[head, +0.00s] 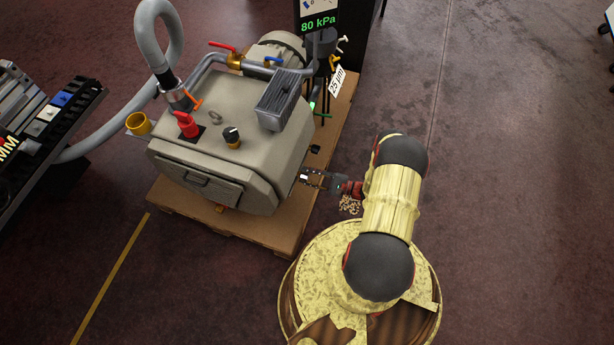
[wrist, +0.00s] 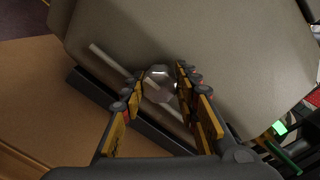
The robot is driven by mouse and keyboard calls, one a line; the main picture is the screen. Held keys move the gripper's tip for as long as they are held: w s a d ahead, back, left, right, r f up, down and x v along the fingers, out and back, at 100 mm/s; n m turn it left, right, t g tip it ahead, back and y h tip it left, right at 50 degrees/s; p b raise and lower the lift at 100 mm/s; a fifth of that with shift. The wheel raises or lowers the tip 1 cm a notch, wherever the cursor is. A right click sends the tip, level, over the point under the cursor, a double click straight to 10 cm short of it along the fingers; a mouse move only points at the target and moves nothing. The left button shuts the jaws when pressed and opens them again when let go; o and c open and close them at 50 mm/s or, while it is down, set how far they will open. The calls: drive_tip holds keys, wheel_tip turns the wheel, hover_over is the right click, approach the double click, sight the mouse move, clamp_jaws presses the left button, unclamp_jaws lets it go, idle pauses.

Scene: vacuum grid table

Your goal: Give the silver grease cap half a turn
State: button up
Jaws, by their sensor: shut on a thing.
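The silver grease cap (wrist: 160,79) shows in the wrist view as a shiny round piece on the beige side of the pump housing (wrist: 225,70). My gripper (wrist: 160,88) is around it, one finger on each side, and is shut on it. In the head view my gripper (head: 306,179) reaches the right side of the pump housing (head: 236,100) from the right. The cap is too small and too covered by the fingers to tell apart there.
The pump stands on a brown pallet (head: 215,230). In the wrist view a pale rod (wrist: 108,62) and a dark bar (wrist: 90,88) lie close beside the fingers. A black knob (head: 315,149) sticks out near my gripper.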

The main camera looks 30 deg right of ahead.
drive_tip(key=shift+c, duration=0.7)
